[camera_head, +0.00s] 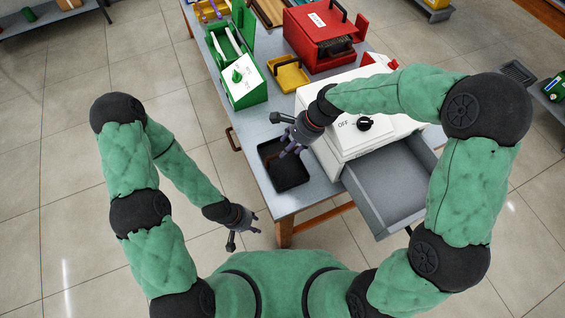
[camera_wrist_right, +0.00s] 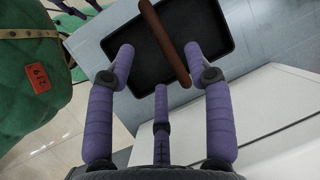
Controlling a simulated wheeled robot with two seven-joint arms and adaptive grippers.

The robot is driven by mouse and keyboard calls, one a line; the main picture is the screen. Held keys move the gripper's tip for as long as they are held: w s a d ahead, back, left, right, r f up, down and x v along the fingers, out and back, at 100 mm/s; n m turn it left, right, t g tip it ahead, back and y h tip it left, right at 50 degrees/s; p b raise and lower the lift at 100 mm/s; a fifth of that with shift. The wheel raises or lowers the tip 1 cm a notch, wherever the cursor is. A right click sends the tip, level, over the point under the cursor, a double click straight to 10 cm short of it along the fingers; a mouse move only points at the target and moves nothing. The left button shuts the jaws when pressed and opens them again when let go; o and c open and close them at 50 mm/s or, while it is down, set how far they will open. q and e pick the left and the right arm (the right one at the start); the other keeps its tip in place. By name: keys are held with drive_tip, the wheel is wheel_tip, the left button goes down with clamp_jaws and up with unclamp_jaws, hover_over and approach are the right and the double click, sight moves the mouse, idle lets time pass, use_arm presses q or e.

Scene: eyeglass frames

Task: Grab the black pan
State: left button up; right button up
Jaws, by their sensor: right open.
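The black pan (camera_head: 291,178) is a shallow rectangular tray lying on the near corner of the table. In the right wrist view the black pan (camera_wrist_right: 218,40) has a brown bar-like handle (camera_wrist_right: 164,40) crossing above it. My right gripper (camera_head: 291,143) is over the pan and hides part of it in the head view. In its wrist view my right gripper (camera_wrist_right: 163,72) is open, with its fingers spread on both sides of the handle's near end and nothing held. My left gripper (camera_head: 243,234) hangs beside the table with its fingers apart and empty.
A white machine (camera_head: 345,142) with an OFF knob and an open grey drawer (camera_head: 392,188) stands right of the pan. A yellow tray (camera_head: 289,78), a green-and-white device (camera_head: 239,78) and a red box (camera_head: 318,40) stand farther back on the grey table (camera_head: 258,119).

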sight(283, 159)
drive_tip(key=b+x, duration=0.2)
drive_tip(key=x, duration=0.5)
drive_tip(key=shift+a+f, duration=0.1)
drive_tip(key=shift+f, duration=0.05)
clamp_jaws()
